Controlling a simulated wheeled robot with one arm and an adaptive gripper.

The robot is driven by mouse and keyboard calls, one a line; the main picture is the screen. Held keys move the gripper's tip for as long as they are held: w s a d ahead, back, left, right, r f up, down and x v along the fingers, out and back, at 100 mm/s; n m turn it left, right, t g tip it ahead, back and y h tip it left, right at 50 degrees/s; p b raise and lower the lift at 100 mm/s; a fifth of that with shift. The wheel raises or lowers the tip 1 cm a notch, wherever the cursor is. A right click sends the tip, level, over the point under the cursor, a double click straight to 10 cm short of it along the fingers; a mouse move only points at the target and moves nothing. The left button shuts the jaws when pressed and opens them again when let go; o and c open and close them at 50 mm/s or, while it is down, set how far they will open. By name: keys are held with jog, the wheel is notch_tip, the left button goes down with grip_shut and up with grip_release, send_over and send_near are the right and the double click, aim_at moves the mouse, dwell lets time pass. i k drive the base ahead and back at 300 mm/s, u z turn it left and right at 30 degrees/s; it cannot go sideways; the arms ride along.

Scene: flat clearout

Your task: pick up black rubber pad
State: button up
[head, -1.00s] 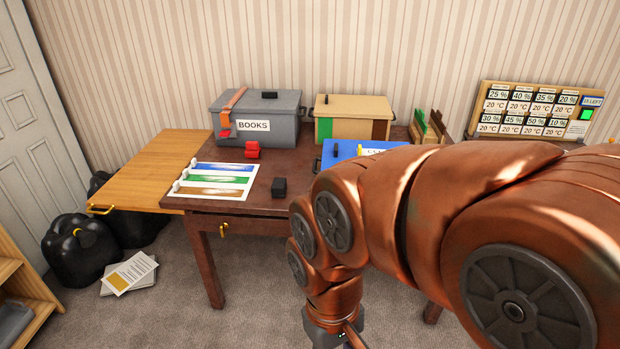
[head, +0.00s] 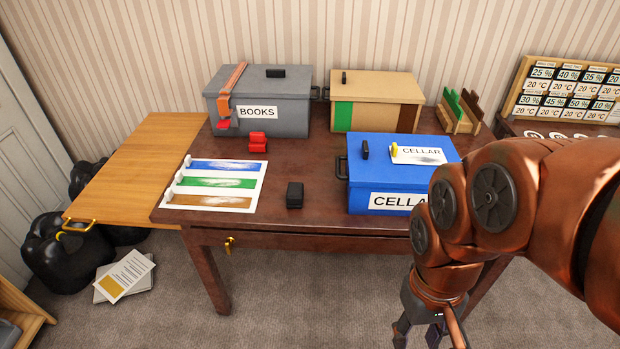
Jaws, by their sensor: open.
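A small black block (head: 295,195), which looks like the black rubber pad, sits on the dark wooden table (head: 330,170) near its front edge. It stands between the striped card and the blue box and is fully visible. My gripper (head: 428,335) is open at the bottom of the head view, low in front of the table, to the right of the block and well apart from it. Its fingertips are partly cut off by the frame edge. I see nothing between its fingers.
The blue CELLAR box (head: 395,170) stands right of the block, close to my arm. A grey BOOKS box (head: 290,120), a tan box (head: 375,112) and a red block (head: 258,142) stand behind. A card with coloured stripes (head: 212,186) lies left. Black bags (head: 60,250) sit on the floor.

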aim_at(296, 191)
jog(key=u, duration=0.15)
jog(key=i, duration=0.6)
jog(key=u, duration=1)
jog(key=i, duration=0.4)
jog(key=u, duration=0.4)
